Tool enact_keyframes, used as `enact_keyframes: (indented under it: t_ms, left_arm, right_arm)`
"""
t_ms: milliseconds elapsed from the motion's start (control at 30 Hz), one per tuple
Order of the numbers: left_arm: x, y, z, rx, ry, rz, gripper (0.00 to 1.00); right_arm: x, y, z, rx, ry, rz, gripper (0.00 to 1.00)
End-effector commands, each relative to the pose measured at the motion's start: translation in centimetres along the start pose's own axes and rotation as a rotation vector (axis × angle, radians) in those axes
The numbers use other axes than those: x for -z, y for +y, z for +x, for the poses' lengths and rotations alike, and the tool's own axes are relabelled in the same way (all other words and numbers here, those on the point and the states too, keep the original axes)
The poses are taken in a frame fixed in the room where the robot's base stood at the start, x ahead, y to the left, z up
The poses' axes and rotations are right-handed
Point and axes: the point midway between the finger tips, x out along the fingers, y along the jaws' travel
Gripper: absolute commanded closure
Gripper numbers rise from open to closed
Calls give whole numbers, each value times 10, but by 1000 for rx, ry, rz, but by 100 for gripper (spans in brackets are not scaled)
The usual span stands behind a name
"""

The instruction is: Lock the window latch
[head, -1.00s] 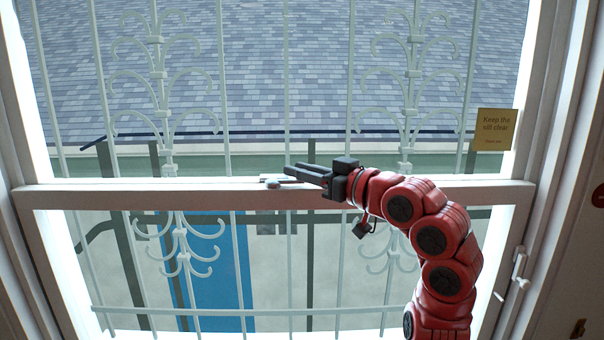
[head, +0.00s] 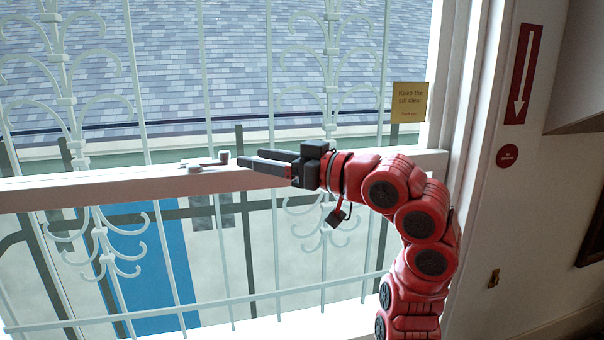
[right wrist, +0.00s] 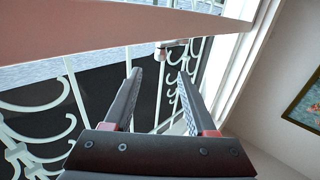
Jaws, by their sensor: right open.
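The window latch (head: 205,163) is a small pale grey piece with a short bar and a round knob. It sits on top of the window's white middle rail (head: 120,186). My right gripper (head: 250,162) is just right of the latch, level with the rail, fingers pointing left at it. Its two dark fingers are apart with nothing between them. In the right wrist view, the open fingers (right wrist: 160,85) point toward the rail, and a small pale knob-like part (right wrist: 172,43) shows at its edge, perhaps the latch. My left gripper is not in view.
Pale metal bars with scrollwork (head: 270,90) stand behind the window. A yellow sill notice (head: 409,102) is stuck on the upper pane at right. A red arrow sign (head: 522,74) and a round red sign (head: 507,156) are on the right wall.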

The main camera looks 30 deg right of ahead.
Motion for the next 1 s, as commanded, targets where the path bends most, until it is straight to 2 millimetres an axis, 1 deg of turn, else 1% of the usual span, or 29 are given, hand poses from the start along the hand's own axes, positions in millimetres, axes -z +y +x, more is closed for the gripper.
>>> enact_keyframes:
  t_ms: [33,200,300,400,600,1000]
  left_arm:
    - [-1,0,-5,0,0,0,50]
    - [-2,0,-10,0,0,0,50]
    - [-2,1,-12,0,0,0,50]
    - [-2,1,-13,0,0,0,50]
    - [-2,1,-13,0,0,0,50]
    - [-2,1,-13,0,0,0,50]
  right_arm:
    - [-2,2,-14,-7,2,-1,43]
    - [-1,2,-50,-6,0,0,43]
    - [-1,2,-66,-6,-2,-1,43]
    - [0,1,-77,-3,-1,0,43]
    - [0,0,-87,0,-2,0,43]
    - [0,0,-87,0,-1,0,43]
